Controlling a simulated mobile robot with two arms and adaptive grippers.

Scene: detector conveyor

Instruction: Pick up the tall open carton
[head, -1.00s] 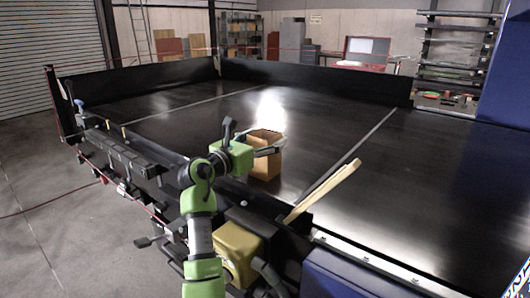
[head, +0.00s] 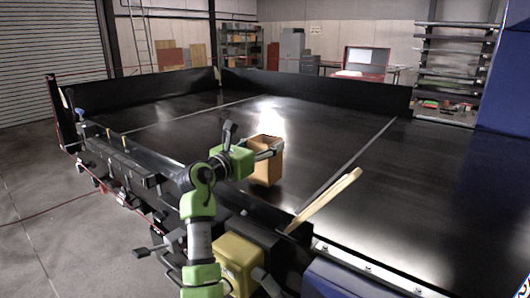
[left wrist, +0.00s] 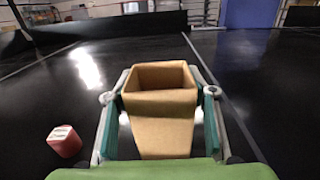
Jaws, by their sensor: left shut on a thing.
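The tall open carton (head: 266,170) is brown, with its open top facing up. It stands upright over the black conveyor surface near the front edge, in the head view. In the left wrist view the carton (left wrist: 163,120) fills the middle, between the two fingers. My left gripper (head: 266,150) is shut on the carton, one finger on each side near the rim. I cannot tell clearly whether its base touches the surface. The right gripper is not in view.
A small red and white object (left wrist: 64,141) lies on the black surface (left wrist: 40,105) left of the carton in the wrist view. The belt (head: 400,200) beyond the carton is clear.

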